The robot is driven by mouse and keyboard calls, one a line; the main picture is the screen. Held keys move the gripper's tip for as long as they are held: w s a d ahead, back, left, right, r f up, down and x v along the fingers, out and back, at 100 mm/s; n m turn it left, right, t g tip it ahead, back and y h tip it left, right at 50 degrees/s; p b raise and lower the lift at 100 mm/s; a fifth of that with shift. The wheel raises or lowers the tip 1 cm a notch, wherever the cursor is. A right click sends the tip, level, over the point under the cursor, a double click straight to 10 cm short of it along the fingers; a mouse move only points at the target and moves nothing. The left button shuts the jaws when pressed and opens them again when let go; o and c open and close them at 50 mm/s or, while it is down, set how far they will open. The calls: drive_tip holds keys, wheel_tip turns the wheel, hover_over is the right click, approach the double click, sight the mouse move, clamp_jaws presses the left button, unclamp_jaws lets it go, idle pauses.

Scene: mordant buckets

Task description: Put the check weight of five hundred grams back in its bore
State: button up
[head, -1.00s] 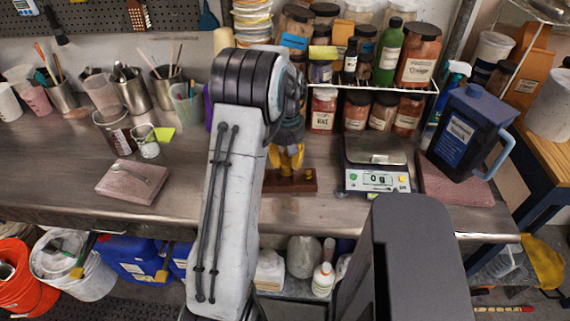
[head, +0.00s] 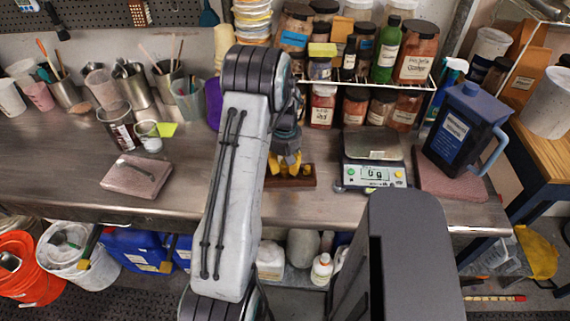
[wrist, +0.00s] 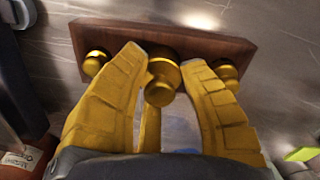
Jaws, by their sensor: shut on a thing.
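My gripper (wrist: 162,75) has yellow fingers, shut on a brass check weight (wrist: 160,85) with a round knob. In the wrist view the held weight overlaps the near edge of a dark wooden block (wrist: 165,38). It looks larger than the other weights and seems raised above the block; its lower end and any bore under it are hidden. Two smaller brass weights sit in the block, one at the left (wrist: 95,63) and one at the right (wrist: 226,72). In the head view my gripper (head: 284,162) is over the block (head: 302,181), and its fingers hide the held weight.
A scale (head: 375,176) reading 0 g stands right of the block, with a blue jug (head: 462,130) beyond it. A rack of jars (head: 357,105) stands behind. A pinkish slab (head: 137,176) lies at the left. Bare steel bench lies between slab and block.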

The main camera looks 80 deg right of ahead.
drive_tip(key=o, duration=1.1)
drive_tip(key=shift+o, duration=0.2)
